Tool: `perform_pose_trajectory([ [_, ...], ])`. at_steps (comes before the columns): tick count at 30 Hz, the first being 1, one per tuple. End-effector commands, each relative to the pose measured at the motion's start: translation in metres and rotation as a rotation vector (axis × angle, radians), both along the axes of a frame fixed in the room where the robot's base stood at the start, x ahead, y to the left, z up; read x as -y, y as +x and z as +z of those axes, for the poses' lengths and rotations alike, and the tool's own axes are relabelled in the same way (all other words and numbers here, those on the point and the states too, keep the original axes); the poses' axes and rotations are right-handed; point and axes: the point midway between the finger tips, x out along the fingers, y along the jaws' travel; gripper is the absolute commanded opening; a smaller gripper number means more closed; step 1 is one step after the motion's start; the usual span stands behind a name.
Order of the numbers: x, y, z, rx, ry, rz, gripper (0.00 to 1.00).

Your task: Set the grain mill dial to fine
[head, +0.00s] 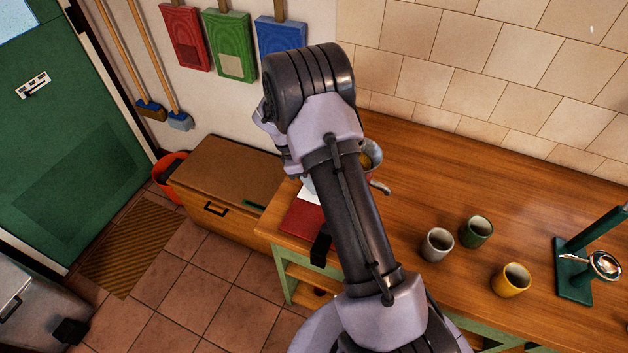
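I cannot pick out a grain mill or its dial for certain. A partly hidden metal item (371,156) with a curved grey handle or spout stands on the wooden counter (440,180), behind my arm. A green stand (574,270) with an upright post and a round shiny metal part is at the right end of the counter; I see no dial marks on it. My arm rises through the middle of the view and hides part of the counter. My gripper does not show.
A grey cup (437,245), a green cup (477,232) and a yellow cup (511,281) stand on the counter. A red flat item (301,217) lies at its left end. A wooden chest (222,185) and an orange bucket (168,172) stand left. The tiled floor (190,285) has free room.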

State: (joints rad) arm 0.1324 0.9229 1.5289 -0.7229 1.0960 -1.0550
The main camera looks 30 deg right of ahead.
Motion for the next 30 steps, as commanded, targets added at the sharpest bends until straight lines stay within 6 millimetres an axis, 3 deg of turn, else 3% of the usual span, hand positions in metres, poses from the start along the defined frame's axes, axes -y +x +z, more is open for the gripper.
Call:
perform_pose_trajectory([
  [5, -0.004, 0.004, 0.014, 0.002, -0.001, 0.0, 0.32],
  [15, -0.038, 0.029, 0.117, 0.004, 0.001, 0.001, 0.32],
  [18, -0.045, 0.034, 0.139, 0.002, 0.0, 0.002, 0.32],
  [24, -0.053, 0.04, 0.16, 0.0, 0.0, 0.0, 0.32],
  [30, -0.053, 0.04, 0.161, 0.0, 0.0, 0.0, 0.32],
])
